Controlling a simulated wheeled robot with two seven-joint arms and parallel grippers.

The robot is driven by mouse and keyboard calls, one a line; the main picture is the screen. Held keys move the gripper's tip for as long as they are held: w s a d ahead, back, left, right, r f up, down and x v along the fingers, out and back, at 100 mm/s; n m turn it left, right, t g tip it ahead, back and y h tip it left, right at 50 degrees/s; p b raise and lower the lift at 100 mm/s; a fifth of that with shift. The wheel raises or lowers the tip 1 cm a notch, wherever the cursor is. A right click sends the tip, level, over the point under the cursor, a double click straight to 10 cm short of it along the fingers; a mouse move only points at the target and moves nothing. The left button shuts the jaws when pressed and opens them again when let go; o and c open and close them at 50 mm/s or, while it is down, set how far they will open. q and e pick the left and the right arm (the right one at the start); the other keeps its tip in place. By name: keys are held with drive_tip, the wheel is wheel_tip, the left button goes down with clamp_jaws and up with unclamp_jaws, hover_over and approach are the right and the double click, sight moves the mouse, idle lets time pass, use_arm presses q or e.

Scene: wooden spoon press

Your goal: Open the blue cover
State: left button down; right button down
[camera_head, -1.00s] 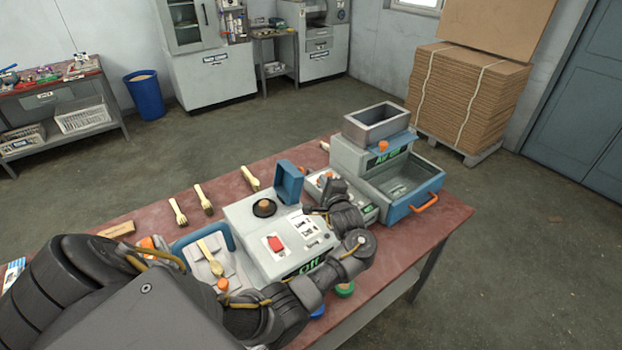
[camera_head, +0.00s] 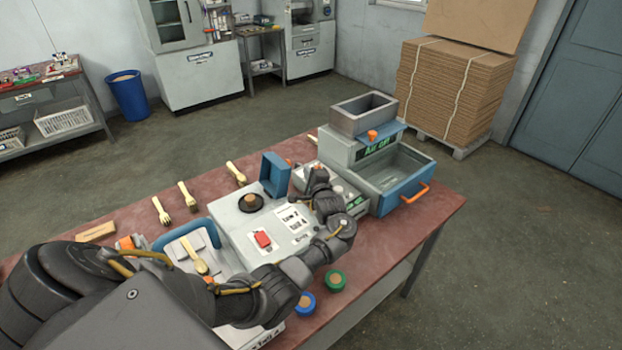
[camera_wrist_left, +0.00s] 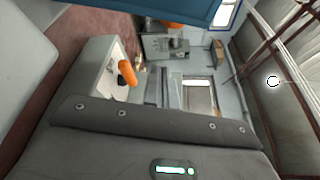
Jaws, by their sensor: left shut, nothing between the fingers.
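The blue cover (camera_head: 275,172) stands raised, upright on the grey press machine (camera_head: 225,212), behind and beside the black round socket with a wooden knob (camera_head: 250,202). My left gripper (camera_head: 313,178) is shut and empty, just right of the cover; contact cannot be told. My left arm crosses the front of the machine and hides part of its face. In the left wrist view a blue panel (camera_wrist_left: 185,8) fills the top edge; which blue part it is cannot be told. My right gripper is not in view.
The air unit (camera_head: 378,150) with a blue drawer and orange handle (camera_head: 414,193) stands at right. Several wooden forks and spoons (camera_head: 161,210) lie along the far table edge.

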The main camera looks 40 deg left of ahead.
use_arm(q)
drive_tip(key=a+p, duration=0.2)
drive_tip(key=a, duration=0.1)
drive_tip(key=s+a+p, duration=0.1)
drive_tip(key=shift+a+r, duration=0.35)
drive_tip(key=shift+a, duration=0.05)
drive_tip(key=shift+d, duration=0.1)
